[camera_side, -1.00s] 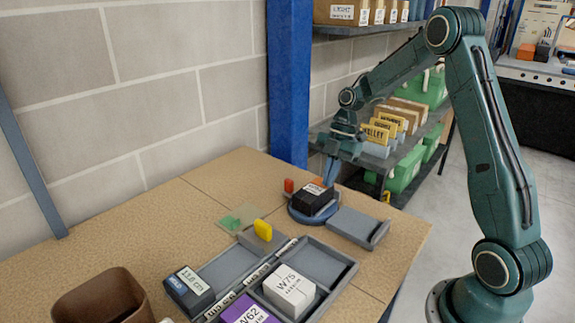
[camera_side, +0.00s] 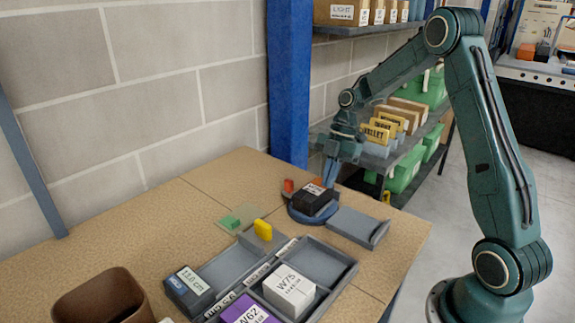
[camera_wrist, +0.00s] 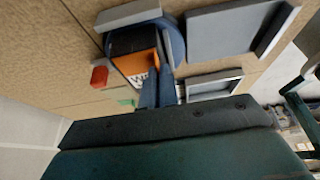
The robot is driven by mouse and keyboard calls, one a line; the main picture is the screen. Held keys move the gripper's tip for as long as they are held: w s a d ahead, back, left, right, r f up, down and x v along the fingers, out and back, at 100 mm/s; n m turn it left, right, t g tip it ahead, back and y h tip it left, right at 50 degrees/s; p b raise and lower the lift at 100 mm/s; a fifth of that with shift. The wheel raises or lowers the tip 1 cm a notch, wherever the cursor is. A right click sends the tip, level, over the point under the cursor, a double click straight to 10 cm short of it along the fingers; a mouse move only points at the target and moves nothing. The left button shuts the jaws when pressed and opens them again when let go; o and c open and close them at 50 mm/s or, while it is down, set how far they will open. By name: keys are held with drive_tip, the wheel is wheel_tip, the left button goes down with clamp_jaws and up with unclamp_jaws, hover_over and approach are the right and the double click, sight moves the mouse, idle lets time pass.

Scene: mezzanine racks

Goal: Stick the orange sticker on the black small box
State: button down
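The black small box (camera_side: 314,200) stands on a round blue turntable (camera_side: 297,216) near the wall side of the bench. It bears a white label. In the wrist view, the black box (camera_wrist: 122,38) has the orange sticker (camera_wrist: 136,62) against its near side, with part of a white label beside it. The orange sticker also shows at the box's far edge in the side view (camera_side: 318,182). My gripper (camera_side: 330,178) is down at that far edge. Its two blue fingers (camera_wrist: 157,78) lie close together beside the sticker. I cannot tell whether they pinch it.
A red piece (camera_side: 288,186) stands left of the turntable, with a green pad (camera_side: 231,222) and a yellow piece (camera_side: 263,230). A grey tray (camera_side: 345,226) lies right of it. A divided tray (camera_side: 322,250) holds white and purple boxes. The bench's right edge is near.

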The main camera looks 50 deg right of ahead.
drive_tip(key=shift+f, duration=0.1)
drive_tip(key=c, duration=1.3)
unclamp_jaws()
wheel_tip(320, 180, up, 7)
drive_tip(key=shift+a, duration=0.1)
idle(0.4)
